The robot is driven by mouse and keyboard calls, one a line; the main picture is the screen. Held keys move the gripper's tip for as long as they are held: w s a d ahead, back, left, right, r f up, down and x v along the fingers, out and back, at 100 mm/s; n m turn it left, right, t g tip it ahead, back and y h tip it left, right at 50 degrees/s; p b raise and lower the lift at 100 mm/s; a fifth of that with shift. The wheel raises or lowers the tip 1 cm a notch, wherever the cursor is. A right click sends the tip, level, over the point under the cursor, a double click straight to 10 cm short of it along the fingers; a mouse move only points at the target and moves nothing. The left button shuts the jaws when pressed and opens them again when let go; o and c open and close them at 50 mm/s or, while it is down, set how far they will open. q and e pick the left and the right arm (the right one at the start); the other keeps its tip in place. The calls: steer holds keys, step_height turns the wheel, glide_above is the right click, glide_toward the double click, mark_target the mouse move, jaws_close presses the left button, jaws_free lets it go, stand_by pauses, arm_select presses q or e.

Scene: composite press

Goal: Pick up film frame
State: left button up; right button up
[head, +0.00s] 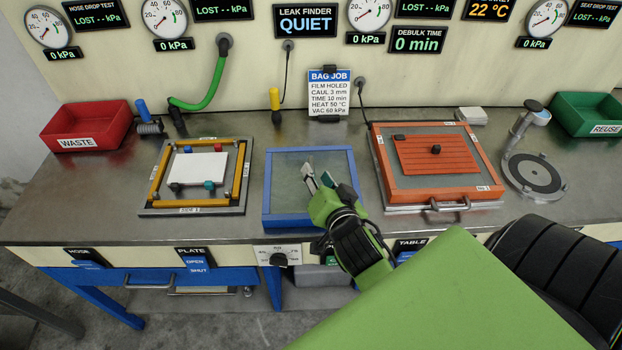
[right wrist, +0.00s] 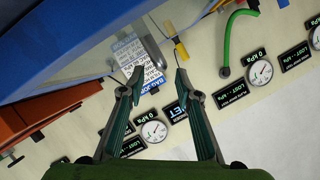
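The film frame (head: 266,191) is a blue rectangular frame with a clear, greyish sheet, lying on the metal bench in the middle of the head view. Its blue edge (right wrist: 75,45) fills the upper left of the right wrist view, close to the camera. My right gripper (head: 318,176) shows over the front right part of the frame in the head view. Its two fingers are apart with nothing between them, also in the right wrist view (right wrist: 158,74). I cannot tell whether it touches the frame. My left gripper is not in view.
Left of the frame is a plate with yellow edging (head: 160,170) and a white sheet. On the right is an orange-framed tray (head: 385,170). A red waste bin (head: 88,120), a green reuse bin (head: 590,105) and a job card (head: 328,95) stand at the back.

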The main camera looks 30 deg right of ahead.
mark_target(312, 165)
steer(key=shift+w+d+f, duration=0.1)
steer(key=shift+w+d, duration=0.05)
steer(key=shift+w, duration=0.35)
steer(key=p+x, duration=0.1)
steer(key=x, duration=0.2)
steer(key=shift+w+f, duration=0.15)
steer(key=shift+w, duration=0.05)
steer(key=shift+w+d+f+p, duration=0.15)
steer(key=shift+w+f+p, duration=0.15)
steer(key=shift+w, duration=0.1)
steer(key=shift+r, duration=0.1)
jaws_close()
